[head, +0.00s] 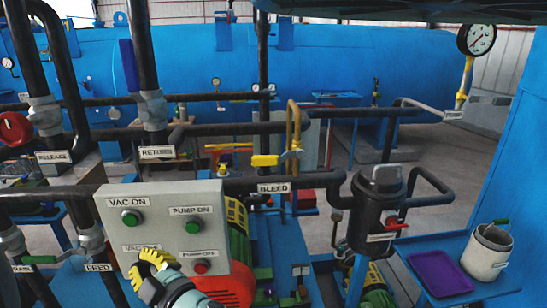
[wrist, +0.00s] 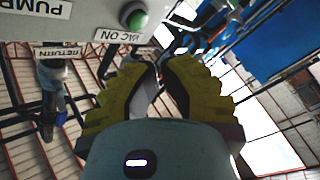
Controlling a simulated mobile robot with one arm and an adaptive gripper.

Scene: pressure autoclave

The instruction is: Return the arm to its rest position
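My gripper (head: 152,262) shows at the bottom left of the head view, in front of the lower left part of a grey control panel (head: 160,222). It partly covers a label on the panel. In the wrist view my gripper (wrist: 160,64) has yellow ridged fingers with dark inner sides. The fingertips come together and nothing shows between them. The green VAC ON button (head: 131,217) is above the gripper in the head view; it also shows at the top of the wrist view (wrist: 134,16).
A green PUMP ON button (head: 193,227) and a red pump-off button (head: 200,268) are on the panel. Black pipes surround it. A yellow-handled bleed valve (head: 265,160) and a black canister (head: 376,212) stand to the right. A blue side table (head: 424,284) holds a purple tray (head: 440,273) and a white pot (head: 487,252).

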